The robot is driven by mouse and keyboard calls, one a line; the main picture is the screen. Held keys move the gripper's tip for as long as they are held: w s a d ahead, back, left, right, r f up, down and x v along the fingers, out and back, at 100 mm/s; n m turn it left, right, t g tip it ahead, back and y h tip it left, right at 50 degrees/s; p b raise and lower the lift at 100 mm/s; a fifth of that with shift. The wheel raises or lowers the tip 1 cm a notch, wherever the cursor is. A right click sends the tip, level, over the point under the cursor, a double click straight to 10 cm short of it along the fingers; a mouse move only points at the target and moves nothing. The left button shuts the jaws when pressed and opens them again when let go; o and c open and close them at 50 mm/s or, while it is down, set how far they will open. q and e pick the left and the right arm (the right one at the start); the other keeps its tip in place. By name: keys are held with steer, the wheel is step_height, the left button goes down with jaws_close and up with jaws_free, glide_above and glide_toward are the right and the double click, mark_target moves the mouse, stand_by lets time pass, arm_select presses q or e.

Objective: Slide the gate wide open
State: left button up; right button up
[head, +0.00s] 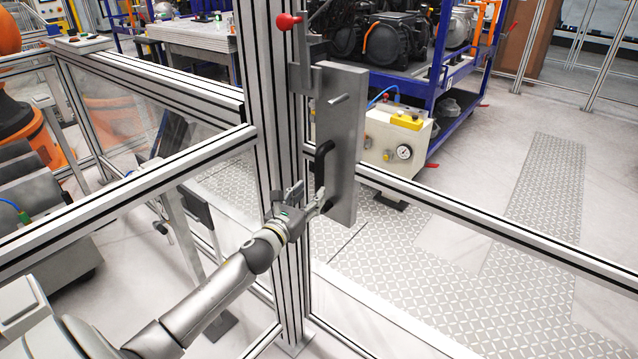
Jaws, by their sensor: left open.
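The gate's grey lock plate (343,140) is upright on the aluminium post in the middle of the head view. A black handle (321,165) stands on its left side. A lever with a red knob (287,21) sits above the plate. My left gripper (312,204) is at the lower end of the black handle, with its fingers open. I cannot tell whether a finger touches the handle. The gate's rail (500,234) runs to the right from behind the plate. My right gripper is out of view.
A fence rail (130,188) runs left from the post (275,130). An orange robot (20,125) stands behind the left fence. The patterned floor (530,220) at right is clear.

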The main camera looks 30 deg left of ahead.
mark_target(317, 187)
arm_select(q)
steer(key=shift+w+a, duration=0.2)
steer(key=shift+w, duration=1.35)
steer(key=shift+w+a, duration=0.15)
steer(key=shift+w, duration=1.4)
steer(key=shift+c, duration=0.2)
jaws_close()
